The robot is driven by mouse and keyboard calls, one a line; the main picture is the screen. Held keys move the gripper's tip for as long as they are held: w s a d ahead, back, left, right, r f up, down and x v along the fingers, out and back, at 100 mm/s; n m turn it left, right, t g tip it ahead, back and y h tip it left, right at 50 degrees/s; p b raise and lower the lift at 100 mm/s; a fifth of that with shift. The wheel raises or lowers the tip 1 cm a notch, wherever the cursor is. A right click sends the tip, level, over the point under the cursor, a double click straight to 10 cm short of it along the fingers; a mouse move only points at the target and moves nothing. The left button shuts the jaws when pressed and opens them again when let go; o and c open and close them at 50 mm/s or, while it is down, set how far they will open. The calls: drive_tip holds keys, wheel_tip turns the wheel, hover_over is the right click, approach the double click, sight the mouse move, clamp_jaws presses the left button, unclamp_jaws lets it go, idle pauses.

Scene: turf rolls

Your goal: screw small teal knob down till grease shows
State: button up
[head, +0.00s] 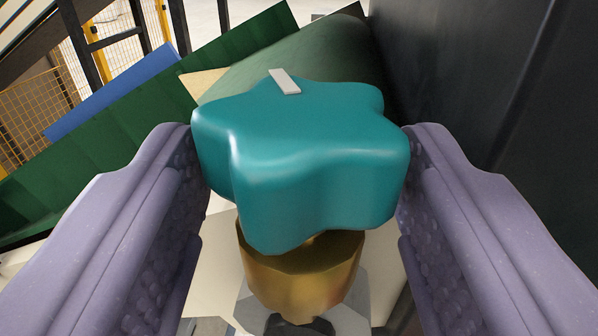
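The teal knob (300,150) fills the middle of the head view. It is star-shaped with rounded lobes and has a pale grey bar mark (284,82) on its top near the far edge. It sits above a brass cup (300,280), and the joint between them is mostly hidden under the knob. My gripper (302,140) has its two purple fingers on either side of the knob, with the inner pads against its left and right lobes. The far side of the knob is hidden.
A green roll (310,60) lies behind the knob. A dark green ribbed belt (110,150) with a blue edge (115,90) runs at the left. Yellow mesh fencing (35,115) stands at the far left. A dark panel (500,80) closes off the right side.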

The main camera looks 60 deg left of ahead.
drive_tip(key=c, duration=0.7)
drive_tip(key=shift+s+f+m+t+b, duration=0.1)
drive_tip(key=shift+m+t+b, duration=0.25)
drive_tip(key=shift+b, duration=0.3)
drive_tip(key=t+h+b, duration=0.1)
drive_tip(key=m+t+h+b, duration=0.1)
drive_tip(key=b, duration=0.1)
drive_tip(key=shift+s+a+f+m, duration=0.1)
drive_tip(key=shift+a+f+m, duration=0.05)
drive_tip(key=shift+m, duration=0.1)
drive_tip(key=m+t+h+b, duration=0.1)
drive_tip(key=b, duration=0.3)
drive_tip(key=m+t+h+b, duration=0.1)
drive_tip(key=b, duration=0.4)
drive_tip(key=shift+f+h, duration=0.2)
drive_tip(key=shift+h, duration=0.1)
drive_tip(key=shift+o, duration=0.2)
drive_tip(key=m+t+h+b, duration=0.1)
drive_tip(key=b, duration=0.7)
drive_tip(key=shift+r+m+t+h, duration=0.15)
drive_tip(key=shift+m+t+h, duration=0.15)
drive_tip(key=shift+h, duration=0.1)
drive_tip(key=shift+s+a+r+h+b, duration=0.15)
drive_tip(key=shift+r+h+b, duration=0.15)
drive_tip(key=shift+b, duration=0.65)
